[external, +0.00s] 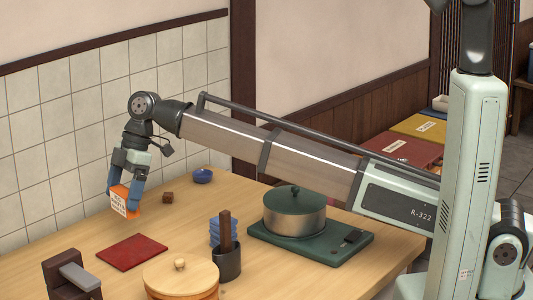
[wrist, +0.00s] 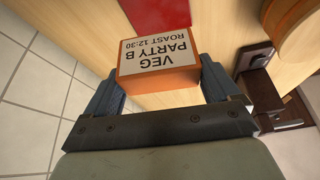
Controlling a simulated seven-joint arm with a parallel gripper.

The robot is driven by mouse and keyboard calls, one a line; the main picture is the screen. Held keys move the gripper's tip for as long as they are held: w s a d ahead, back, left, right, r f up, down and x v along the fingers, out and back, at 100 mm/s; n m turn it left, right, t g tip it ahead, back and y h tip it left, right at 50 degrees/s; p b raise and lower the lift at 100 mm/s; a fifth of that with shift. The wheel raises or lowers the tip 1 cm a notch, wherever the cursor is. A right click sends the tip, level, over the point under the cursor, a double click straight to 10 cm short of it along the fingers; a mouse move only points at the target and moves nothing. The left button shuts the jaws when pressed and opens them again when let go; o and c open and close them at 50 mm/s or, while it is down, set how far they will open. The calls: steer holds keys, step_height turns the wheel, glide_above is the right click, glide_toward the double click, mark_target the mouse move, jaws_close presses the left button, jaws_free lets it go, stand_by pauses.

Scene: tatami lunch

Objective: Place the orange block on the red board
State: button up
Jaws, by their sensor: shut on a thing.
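The orange block (external: 133,205) has a white label, which reads "VEG PARTY B ROAST 12:30" in the wrist view (wrist: 158,85). My gripper (external: 125,192) is shut on the block, with a blue finger on each side of it, also seen in the wrist view (wrist: 160,95). The block is above the table near its far left edge, beyond the red board in the external view. The red board (external: 130,252) lies flat and bare on the table. Part of it shows beyond the block in the wrist view (wrist: 160,13).
A lidded pot (external: 294,216) stands on a green base (external: 345,245). A dark cup (external: 227,263), blue stack (external: 217,232), wooden-lidded container (external: 180,275) and brown stand (external: 62,270) are around the board. A small brown cube (external: 168,197) and blue bowl (external: 203,176) sit farther back.

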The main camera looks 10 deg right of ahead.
steer(key=shift+n, duration=0.6)
steer(key=shift+d+f, duration=0.1)
steer(key=shift+f, duration=0.25)
glide_above(123, 256)
steer(key=shift+f, duration=4.7)
steer(key=shift+f, duration=0.1)
steer(key=o, duration=0.8)
steer(key=v, duration=1.2)
steer(key=shift+w, duration=0.15)
steer(key=shift+w, duration=0.1)
